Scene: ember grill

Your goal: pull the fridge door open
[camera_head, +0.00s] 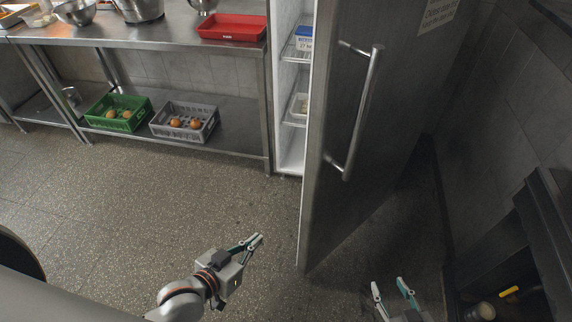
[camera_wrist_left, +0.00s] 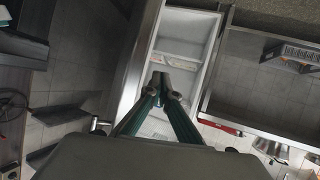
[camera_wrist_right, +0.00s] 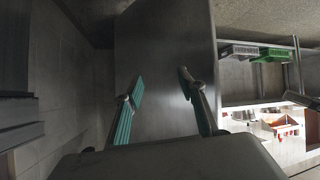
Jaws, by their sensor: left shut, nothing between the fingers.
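The fridge door (camera_head: 340,150) stands swung open in the head view, its steel face turned toward me. Its long vertical handle (camera_head: 364,112) is free, with no gripper on it. The fridge interior (camera_head: 291,120) shows as a narrow strip left of the door, with shelves and containers. My left gripper (camera_head: 254,241) is shut and empty, left of the door's lower edge and apart from it. In the left wrist view its fingertips (camera_wrist_left: 160,78) meet in front of the open fridge (camera_wrist_left: 178,50). My right gripper (camera_head: 390,285) is open and empty, below and right of the door. The right wrist view shows the door (camera_wrist_right: 160,80) beyond its parted fingers.
A steel table (camera_head: 150,38) at the back left holds a red tray (camera_head: 232,27) and bowls. Its lower shelf holds a green crate (camera_head: 118,111) and a grey crate (camera_head: 184,121) with onion-like items. A dark unit (camera_head: 540,215) stands at right. The floor at left is clear.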

